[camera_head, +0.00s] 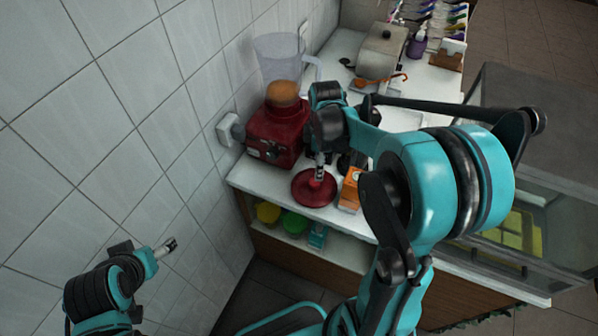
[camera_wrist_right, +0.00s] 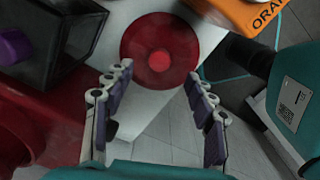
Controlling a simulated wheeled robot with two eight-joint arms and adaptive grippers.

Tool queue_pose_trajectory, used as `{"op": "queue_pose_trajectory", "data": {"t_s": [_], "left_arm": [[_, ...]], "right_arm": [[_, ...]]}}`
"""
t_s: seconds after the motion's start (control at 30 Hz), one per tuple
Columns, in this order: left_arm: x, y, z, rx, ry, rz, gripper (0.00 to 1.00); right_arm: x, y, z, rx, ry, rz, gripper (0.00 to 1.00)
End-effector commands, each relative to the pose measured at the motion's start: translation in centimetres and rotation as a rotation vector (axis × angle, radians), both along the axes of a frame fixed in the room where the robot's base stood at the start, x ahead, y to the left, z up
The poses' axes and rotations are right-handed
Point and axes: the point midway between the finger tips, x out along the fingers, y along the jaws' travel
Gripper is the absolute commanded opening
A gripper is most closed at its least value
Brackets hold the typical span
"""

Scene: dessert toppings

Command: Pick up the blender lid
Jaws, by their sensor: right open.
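The blender lid (camera_head: 302,196) is a round red disc with a raised centre knob, lying flat on the white counter near its front edge. It also shows whole in the right wrist view (camera_wrist_right: 135,42), at top centre. My right gripper (camera_head: 319,172) is above the lid in the head view. In the right wrist view my right gripper (camera_wrist_right: 158,82) is open and empty, its two fingers pointing towards the lid and apart from it. My left gripper (camera_head: 167,247) is at lower left, away from the counter, near the tiled wall; its fingers are too small to judge.
The red blender base (camera_head: 262,133) with a clear jar (camera_head: 280,52) stands behind the lid, beside the wall. An orange carton (camera_head: 350,188) stands close to the lid's right. Bowls, yellow (camera_head: 268,212) and green (camera_head: 294,223), sit on a shelf below. A glass case is at right.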

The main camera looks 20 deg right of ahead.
Motion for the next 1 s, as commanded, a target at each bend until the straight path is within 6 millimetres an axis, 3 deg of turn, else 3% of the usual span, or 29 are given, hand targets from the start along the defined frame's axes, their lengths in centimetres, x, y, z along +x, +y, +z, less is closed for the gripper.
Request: {"op": "queue_pose_trajectory", "data": {"t_s": [0.37, 0.63, 0.9, 1.0], "left_arm": [[0.0, 0.0, -1.3, 0.000, 0.000, 0.000, 0.75], [0.0, 0.0, -3.2, 0.000, 0.000, 0.000, 0.75], [0.0, 0.0, -3.1, 0.000, 0.000, 0.000, 0.75], [0.0, 0.0, -3.1, 0.000, 0.000, 0.000, 0.75]], "right_arm": [[0.1, 0.1, -3.7, 0.002, 0.009, 0.017, 0.56], [0.3, 0.6, -7.6, 0.002, 0.008, 0.016, 0.56], [0.3, 0.6, -8.0, 0.002, 0.008, 0.016, 0.56], [0.3, 0.6, -7.9, 0.002, 0.008, 0.016, 0.30]]}}
